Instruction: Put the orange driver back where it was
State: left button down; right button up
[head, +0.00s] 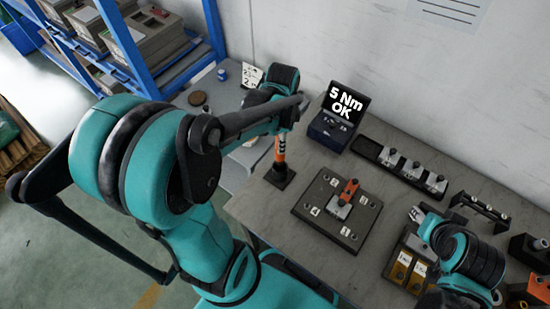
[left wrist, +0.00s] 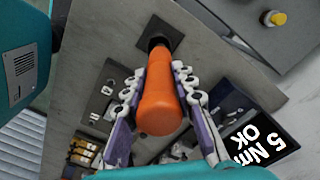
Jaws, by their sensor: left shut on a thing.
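The orange driver (head: 280,150) stands roughly upright at the table's left edge, below my left gripper (head: 284,126). In the left wrist view the driver (left wrist: 160,95) is between the two fingers of my left gripper (left wrist: 163,112), which are shut on its handle. Its lower end meets a dark square stand (left wrist: 174,30), which also shows in the head view (head: 281,178). I cannot tell whether the driver is fully seated in it. My right gripper (head: 421,217) is at the lower right, far from the driver; its fingers are too small to read.
A dark numbered plate (head: 315,213) with an orange clamp (head: 348,191) lies right of the stand. A display (head: 346,104) reads "5 Nm OK". A black tray (head: 370,149) holds several metal parts. Yellow-marked bins (head: 402,268) are near the right arm. Blue shelving (head: 150,50) stands at the left.

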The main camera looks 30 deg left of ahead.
aim_at(281, 158)
pick_arm(q)
jog(key=f, duration=0.2)
jog(key=f+b, duration=0.1)
jog(key=f, duration=0.1)
jog(key=shift+d+f, duration=0.2)
jog(key=shift+f, duration=0.05)
jog(key=shift+a+f, duration=0.1)
jog(key=shift+f, duration=0.55)
notch_tip(281, 158, down, 2)
jog(key=shift+f+b, duration=0.2)
jog(key=shift+b, duration=0.5)
jog(key=shift+f, duration=0.15)
jog(key=shift+s+f, duration=0.1)
jog(key=shift+f, duration=0.1)
jog(key=c, duration=1.2)
grip_release()
